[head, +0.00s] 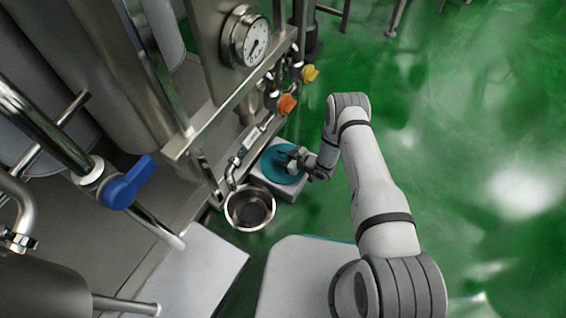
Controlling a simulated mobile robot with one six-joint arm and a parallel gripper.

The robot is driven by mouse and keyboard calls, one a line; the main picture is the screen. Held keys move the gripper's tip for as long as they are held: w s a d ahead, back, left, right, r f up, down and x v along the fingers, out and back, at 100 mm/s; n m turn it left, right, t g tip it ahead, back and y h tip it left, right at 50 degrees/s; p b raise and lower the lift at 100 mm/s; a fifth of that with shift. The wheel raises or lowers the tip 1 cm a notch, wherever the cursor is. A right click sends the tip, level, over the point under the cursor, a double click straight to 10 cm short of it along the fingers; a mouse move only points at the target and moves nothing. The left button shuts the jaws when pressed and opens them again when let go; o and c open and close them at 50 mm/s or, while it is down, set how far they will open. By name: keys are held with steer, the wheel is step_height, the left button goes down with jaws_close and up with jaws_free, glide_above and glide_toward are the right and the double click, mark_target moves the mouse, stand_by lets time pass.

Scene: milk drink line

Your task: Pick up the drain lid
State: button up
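A round teal disc, which looks like the drain lid (270,168), lies on a low white block beside the pipework, near the middle of the head view. My gripper (287,157) is over the right part of the disc, with its dark fingers pointing left. It hides part of the disc. The fingers are too small to tell whether they are open or shut, or whether they touch the disc. A round metal bowl, possibly the drain (250,208), is open at the top, just below and left of the block.
Steel pipes with an orange valve handle (287,104) and a yellow one (310,73) stand close above the block. A pressure gauge (246,38) and a blue valve handle (128,183) are further left. The green floor (470,130) on the right is clear.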

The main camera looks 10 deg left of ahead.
jaws_close()
